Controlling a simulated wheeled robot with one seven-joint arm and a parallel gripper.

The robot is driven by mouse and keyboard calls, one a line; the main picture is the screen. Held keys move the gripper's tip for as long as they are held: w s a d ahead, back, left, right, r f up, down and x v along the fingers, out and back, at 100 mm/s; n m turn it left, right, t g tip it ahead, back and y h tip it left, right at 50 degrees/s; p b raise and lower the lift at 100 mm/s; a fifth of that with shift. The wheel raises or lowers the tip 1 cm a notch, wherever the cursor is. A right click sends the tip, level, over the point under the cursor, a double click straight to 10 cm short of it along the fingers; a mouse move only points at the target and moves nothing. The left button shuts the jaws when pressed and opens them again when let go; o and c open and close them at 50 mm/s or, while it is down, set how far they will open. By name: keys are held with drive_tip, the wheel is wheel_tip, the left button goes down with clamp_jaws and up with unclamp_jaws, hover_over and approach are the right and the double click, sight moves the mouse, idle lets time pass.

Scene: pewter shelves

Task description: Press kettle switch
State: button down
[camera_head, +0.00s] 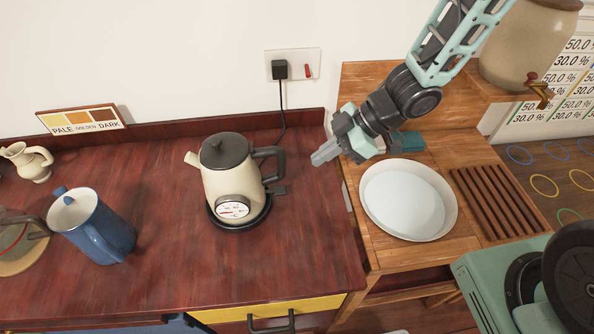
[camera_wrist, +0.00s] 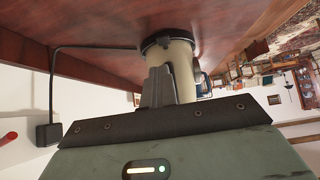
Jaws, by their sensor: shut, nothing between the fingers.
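A cream kettle (camera_head: 222,180) with a dark lid, dark handle and a front dial stands on a round black base (camera_head: 249,217) on the red-brown counter. A small dark switch lever (camera_head: 277,190) sticks out low on its right side, below the handle. My gripper (camera_head: 316,159) is shut and empty, up and to the right of the kettle, apart from the switch.
A blue jug (camera_head: 100,232) and a small cream pitcher (camera_head: 28,162) stand to the left. A white round dish (camera_head: 408,200) lies on the wooden stand at right. A black plug (camera_head: 279,69) and cord run down behind the kettle. The counter right of the kettle is clear.

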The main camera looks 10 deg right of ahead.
drive_tip(key=shift+s+d, duration=0.1)
drive_tip(key=shift+s, duration=0.1)
drive_tip(key=b, duration=0.1)
approach(278, 190)
drive_tip(key=x, duration=0.5)
drive_tip(key=shift+w+a+f, duration=0.1)
drive_tip(key=shift+a+f, duration=0.2)
